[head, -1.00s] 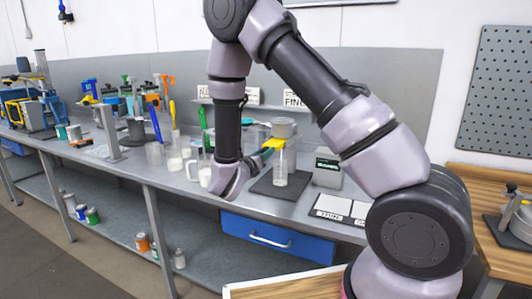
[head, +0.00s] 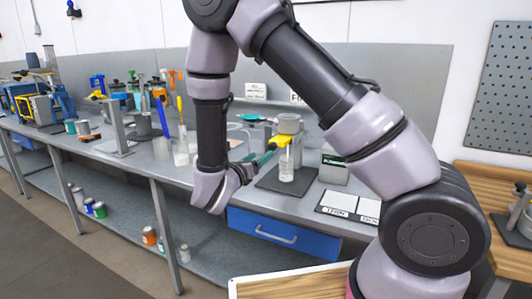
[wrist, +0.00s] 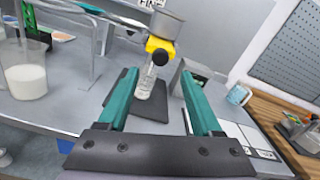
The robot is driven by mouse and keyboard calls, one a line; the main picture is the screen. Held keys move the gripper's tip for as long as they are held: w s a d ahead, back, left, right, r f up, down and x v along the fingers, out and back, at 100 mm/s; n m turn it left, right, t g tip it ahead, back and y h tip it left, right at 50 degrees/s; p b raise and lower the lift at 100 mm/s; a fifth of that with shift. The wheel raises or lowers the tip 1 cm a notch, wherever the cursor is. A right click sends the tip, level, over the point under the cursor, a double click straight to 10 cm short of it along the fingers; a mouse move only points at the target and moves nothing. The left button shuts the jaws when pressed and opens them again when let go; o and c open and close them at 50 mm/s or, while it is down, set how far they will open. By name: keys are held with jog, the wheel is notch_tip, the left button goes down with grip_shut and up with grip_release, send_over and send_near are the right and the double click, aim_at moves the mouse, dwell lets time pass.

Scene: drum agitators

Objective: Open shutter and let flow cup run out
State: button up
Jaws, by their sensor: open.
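The flow cup is a grey metal cup (head: 289,123) at the back of the bench; it also shows at the top of the wrist view (wrist: 166,24). Below it is a yellow shutter (wrist: 158,45) with a black round knob (wrist: 160,58) facing me. A clear glass vessel (head: 286,167) stands upright under it on a dark mat (head: 266,182). My gripper (wrist: 158,76) has two teal fingers spread wide and nothing between them. In the wrist view the knob and vessel lie beyond the fingertips, between the finger lines. In the head view the fingers are partly hidden by my wrist.
A grey box with a display (head: 333,168) stands just right of the mat, with labelled cards (head: 348,206) in front. A beaker of white liquid (wrist: 25,80) and a thin metal frame (wrist: 100,40) are to the left. A blue drawer (head: 280,231) is below the bench.

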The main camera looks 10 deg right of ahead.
jog(key=v, duration=0.2)
jog(key=shift+s+a, duration=0.15)
jog(key=shift+s, duration=0.15)
jog(key=s+d+r+m+g+y, duration=0.1)
jog(key=s+d+r+m+g, duration=0.5)
jog(key=d+m, duration=0.4)
jog(key=s+d+r+m+g+y, duration=0.1)
jog(key=s+d+r+m+g, duration=0.3)
jog(key=d+m+g, duration=0.5)
jog(key=s+a+r+m+t+y, duration=0.1)
jog(key=s+r+m+t+y, duration=0.2)
jog(key=r+m+y, duration=0.2)
jog(key=s+a+r+m+t+y, duration=0.2)
jog(key=s+r+m+t+y, duration=0.2)
jog(key=r+m, duration=0.3)
jog(key=shift+a+r+m+t+y, duration=0.25)
jog(key=shift+m+y, duration=0.55)
jog(key=shift+m, duration=1.7)
